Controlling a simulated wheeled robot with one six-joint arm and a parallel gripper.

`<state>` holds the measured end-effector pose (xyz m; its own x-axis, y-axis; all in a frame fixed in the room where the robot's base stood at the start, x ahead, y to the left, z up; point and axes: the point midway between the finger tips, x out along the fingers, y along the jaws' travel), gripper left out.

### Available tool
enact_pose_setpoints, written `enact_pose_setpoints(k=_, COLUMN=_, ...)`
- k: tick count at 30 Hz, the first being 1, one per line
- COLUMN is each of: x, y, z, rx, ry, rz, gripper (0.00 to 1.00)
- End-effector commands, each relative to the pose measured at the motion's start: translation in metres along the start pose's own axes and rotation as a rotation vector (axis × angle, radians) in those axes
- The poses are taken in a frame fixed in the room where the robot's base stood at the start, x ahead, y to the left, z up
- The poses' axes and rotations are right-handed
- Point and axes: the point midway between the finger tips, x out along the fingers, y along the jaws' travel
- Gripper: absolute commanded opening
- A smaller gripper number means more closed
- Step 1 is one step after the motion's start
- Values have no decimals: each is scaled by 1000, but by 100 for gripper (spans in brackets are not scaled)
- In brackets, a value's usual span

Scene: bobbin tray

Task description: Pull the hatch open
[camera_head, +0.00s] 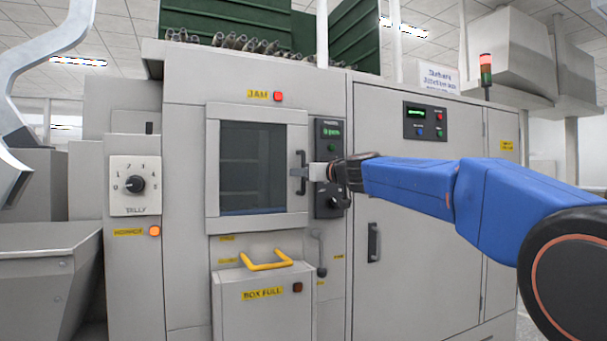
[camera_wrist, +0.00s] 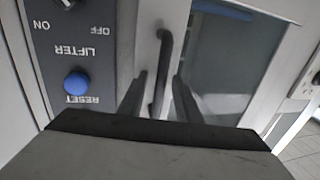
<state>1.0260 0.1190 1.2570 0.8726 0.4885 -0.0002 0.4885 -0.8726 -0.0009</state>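The hatch (camera_head: 213,170) is a pale grey framed door with a dark window, shut in the front of the machine. Its dark upright bar handle (camera_head: 301,158) is on the right side of the frame. My gripper (camera_head: 300,172) reaches in from the right, its fingertips at the handle. In the wrist view, the two dark fingers of my gripper (camera_wrist: 161,80) stand apart, one on each side of the handle (camera_wrist: 164,55). Gaps show between the bar and the fingers. The handle's lower end is partly hidden near the gripper body.
A dark control panel (camera_head: 329,133) with a knob and buttons is close to the right of the handle; the wrist view shows its blue RESET button (camera_wrist: 77,83). Below the hatch is a box (camera_head: 262,318) with a yellow handle (camera_head: 266,266). A cabinet door (camera_head: 400,260) stands to the right.

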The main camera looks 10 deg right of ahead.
Motion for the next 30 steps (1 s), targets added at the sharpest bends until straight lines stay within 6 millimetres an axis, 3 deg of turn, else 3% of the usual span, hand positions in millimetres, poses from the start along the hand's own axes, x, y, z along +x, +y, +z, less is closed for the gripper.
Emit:
enact_pose_setpoints(k=7, x=0, y=0, z=0, rx=0, ry=0, rz=0, gripper=29)
enact_pose_setpoints(k=11, x=0, y=0, z=0, rx=-1, ry=0, rz=0, gripper=0)
enact_pose_setpoints(k=20, x=-2, y=-1, z=0, rx=-1, ry=0, rz=5, gripper=0)
enact_pose_setpoints(k=30, x=-22, y=-10, z=-1, rx=-2, ry=2, rz=79, gripper=0)
